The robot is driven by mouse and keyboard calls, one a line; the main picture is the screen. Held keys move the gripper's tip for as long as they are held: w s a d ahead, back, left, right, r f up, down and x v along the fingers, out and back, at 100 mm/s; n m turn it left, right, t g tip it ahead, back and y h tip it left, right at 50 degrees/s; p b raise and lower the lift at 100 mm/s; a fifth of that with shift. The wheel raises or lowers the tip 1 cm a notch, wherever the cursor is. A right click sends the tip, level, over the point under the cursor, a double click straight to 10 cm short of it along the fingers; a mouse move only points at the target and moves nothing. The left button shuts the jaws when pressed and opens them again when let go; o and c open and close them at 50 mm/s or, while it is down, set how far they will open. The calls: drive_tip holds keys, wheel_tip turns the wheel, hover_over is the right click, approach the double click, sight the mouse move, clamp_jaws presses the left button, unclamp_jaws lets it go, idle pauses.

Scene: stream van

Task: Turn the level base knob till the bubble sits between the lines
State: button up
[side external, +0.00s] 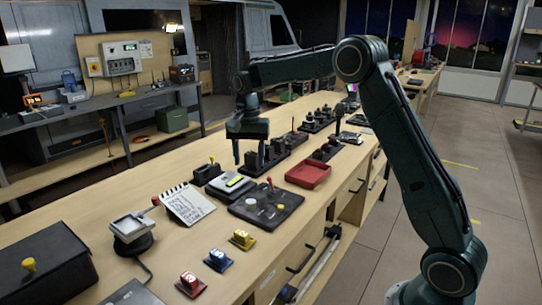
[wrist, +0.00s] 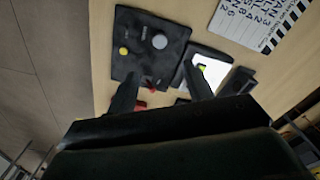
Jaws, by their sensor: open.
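The level base (side external: 230,184) is a dark box with a pale top and a yellow-green vial (side external: 236,181). The level base also shows in the wrist view (wrist: 216,70), just beyond the right finger, which partly covers it. The bubble and its lines are too small to make out. Beside it lies a black panel (side external: 283,212) with a grey round knob (wrist: 160,41), a small yellow knob (wrist: 123,51) and a red-tipped lever (side external: 270,182). I cannot tell which knob belongs to the level. My gripper (side external: 250,153) is open and empty, above the bench behind the panel.
A red tray (side external: 309,176) lies right of the panel. Dark blocks (side external: 254,163) stand close under my gripper. A clapperboard-like pad (side external: 188,205), a square-topped device (side external: 132,228) and numbered blocks (side external: 217,258) are nearer the front. Bare bench lies between them.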

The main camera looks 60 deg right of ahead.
sight(251, 201)
wheel_tip(251, 201, down, 14)
drive_tip(key=shift+r, duration=0.1)
idle(0.9)
drive_tip(key=c, duration=1)
